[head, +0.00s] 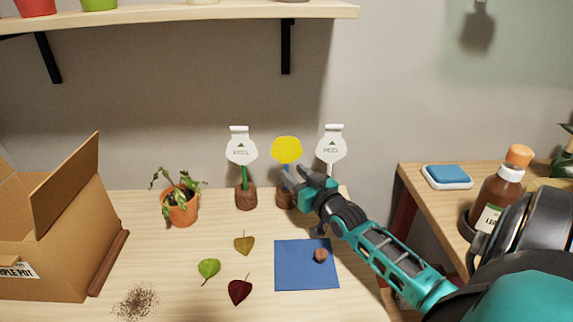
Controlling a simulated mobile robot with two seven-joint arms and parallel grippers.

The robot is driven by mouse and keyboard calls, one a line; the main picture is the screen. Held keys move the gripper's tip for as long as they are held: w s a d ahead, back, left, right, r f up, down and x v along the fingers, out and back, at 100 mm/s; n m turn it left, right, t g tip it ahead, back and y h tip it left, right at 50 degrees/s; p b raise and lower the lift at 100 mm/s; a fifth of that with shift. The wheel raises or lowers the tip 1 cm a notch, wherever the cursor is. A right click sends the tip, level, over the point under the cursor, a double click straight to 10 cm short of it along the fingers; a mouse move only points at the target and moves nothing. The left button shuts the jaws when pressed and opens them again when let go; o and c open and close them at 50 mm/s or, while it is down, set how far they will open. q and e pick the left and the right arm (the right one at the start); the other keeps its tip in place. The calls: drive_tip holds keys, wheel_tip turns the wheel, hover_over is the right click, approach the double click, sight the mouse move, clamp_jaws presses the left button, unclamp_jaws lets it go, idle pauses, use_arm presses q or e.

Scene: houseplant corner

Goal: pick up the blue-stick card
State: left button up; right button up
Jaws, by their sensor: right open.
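The blue-stick card (286,150) has a round yellow head on a blue stick and stands upright in a brown base (285,196) at the back of the table. My right gripper (291,178) is open at the stick, just below the yellow head. Its fingers overlap the stick and part of the base in the picture. I cannot tell whether they touch the stick. My left gripper is out of view.
A green-stick card (241,150) stands left of it and another white card (331,146) right, its base hidden by my arm. A drooping potted plant (180,204), an open box (60,235), loose leaves, spilled soil and a blue mat (293,276) share the table.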

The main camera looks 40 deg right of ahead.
drive_tip(key=shift+w+d+r+b, duration=0.1)
drive_tip(key=shift+w+d+b, duration=0.05)
drive_tip(key=shift+w, duration=1.25)
drive_tip(key=shift+w+d+b, duration=0.15)
drive_tip(key=shift+w, duration=1.2)
drive_tip(key=shift+c, duration=0.2)
clamp_jaws()
